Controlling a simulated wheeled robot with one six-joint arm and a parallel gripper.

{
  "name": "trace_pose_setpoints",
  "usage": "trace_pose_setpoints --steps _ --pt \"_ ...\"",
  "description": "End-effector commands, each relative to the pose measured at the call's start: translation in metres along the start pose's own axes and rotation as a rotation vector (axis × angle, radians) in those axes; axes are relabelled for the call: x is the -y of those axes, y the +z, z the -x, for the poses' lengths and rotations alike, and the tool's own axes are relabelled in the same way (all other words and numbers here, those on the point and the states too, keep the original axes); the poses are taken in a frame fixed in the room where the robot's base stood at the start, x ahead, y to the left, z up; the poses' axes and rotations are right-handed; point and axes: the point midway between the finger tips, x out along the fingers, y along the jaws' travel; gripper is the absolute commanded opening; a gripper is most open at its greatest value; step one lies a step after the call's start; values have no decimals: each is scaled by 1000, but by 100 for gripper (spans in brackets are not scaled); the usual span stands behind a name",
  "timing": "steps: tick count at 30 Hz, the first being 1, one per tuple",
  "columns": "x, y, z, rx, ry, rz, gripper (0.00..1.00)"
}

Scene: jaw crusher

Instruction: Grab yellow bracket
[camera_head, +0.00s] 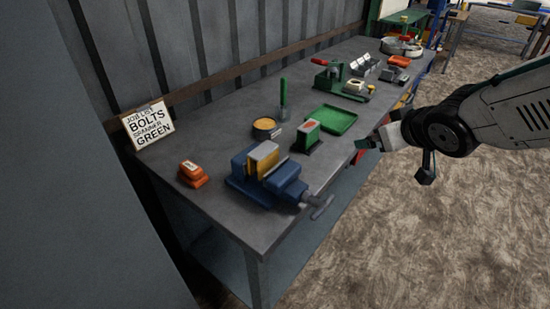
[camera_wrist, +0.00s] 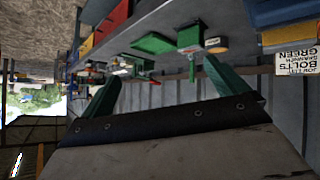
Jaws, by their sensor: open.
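A yellow piece (camera_head: 267,162), which looks like the bracket, stands upright between the jaws of the blue vise (camera_head: 250,185) on the near part of the workbench. Its exact shape is hard to tell. A yellow part (camera_wrist: 287,36) also shows beside blue at the upper right of the wrist view, which is upside down. My gripper (camera_head: 370,143) is beside the bench's right edge, to the right of the vise and apart from it. In the wrist view my gripper (camera_wrist: 161,70) has its two green fingers spread wide with nothing between them.
On the bench (camera_head: 225,215) are a green tray (camera_head: 329,120), a green block (camera_head: 306,137), a round tin (camera_head: 264,128) and an orange item (camera_head: 192,174). A sign (camera_head: 148,124) leans at the wall. The vise handle (camera_head: 318,207) sticks out over the front edge.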

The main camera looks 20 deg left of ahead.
Motion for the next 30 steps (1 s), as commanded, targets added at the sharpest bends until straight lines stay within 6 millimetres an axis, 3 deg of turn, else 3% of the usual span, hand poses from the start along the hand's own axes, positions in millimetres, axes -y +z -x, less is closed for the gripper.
trace_pose_setpoints --steps 1,3,6,10,15,30 --pt "33 -10 -24 -62 -89 48 98" --pt "76 -23 -46 -154 -212 96 98" --pt "132 -31 -62 -252 -380 136 98" --pt "183 -33 -68 -330 -544 157 98" --pt "211 -33 -72 -365 -632 161 98" --pt "249 -54 -119 -367 -634 160 98"
